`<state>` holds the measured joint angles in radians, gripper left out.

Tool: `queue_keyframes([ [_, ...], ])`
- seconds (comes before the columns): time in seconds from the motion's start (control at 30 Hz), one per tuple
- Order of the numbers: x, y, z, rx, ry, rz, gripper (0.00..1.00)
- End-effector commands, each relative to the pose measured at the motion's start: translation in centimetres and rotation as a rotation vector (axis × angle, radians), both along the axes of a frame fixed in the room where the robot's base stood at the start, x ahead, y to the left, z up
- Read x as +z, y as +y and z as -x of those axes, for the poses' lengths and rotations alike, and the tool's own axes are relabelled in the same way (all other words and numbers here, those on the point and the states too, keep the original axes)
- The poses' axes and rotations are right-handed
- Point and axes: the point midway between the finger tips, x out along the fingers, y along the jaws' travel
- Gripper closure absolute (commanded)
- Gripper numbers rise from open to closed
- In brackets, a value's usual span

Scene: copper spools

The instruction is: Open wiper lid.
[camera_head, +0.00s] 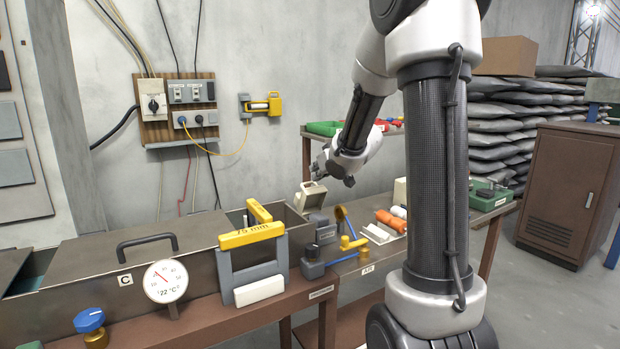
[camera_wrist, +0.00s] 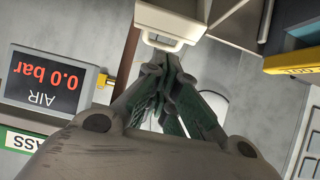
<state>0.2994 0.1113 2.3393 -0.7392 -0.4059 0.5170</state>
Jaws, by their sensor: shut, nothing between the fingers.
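A small cream lid-like part (camera_head: 309,198) with a handle on its edge stands tilted at the right end of the long grey trough; I take it for the wiper lid. In the wrist view its cream handle (camera_wrist: 172,40) shows at the top centre, just beyond my fingertips. My gripper (camera_head: 317,173) is shut and empty, close to the handle. In the wrist view my gripper (camera_wrist: 166,68) has its fingers together; I cannot tell whether they touch the handle. The lid's hinge side is hidden.
A blue-and-yellow fitting (camera_head: 352,244) and orange-handled tool (camera_head: 390,220) lie nearby on the bench. An "AIR 0.0 bar" display (camera_wrist: 48,80) is left in the wrist view.

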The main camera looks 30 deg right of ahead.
Motion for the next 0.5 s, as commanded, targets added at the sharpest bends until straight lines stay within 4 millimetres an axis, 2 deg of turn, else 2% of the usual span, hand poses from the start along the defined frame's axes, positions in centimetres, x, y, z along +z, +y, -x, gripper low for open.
queue_keyframes([
  [0.03,-0.6,0.1,-1.0,0.001,0.002,-0.002,1.0],
  [0.2,-2.0,0.1,-3.3,0.0,0.001,-0.002,1.0],
  [0.5,-2.9,0.0,-4.8,-0.002,-0.001,-0.001,1.0],
])
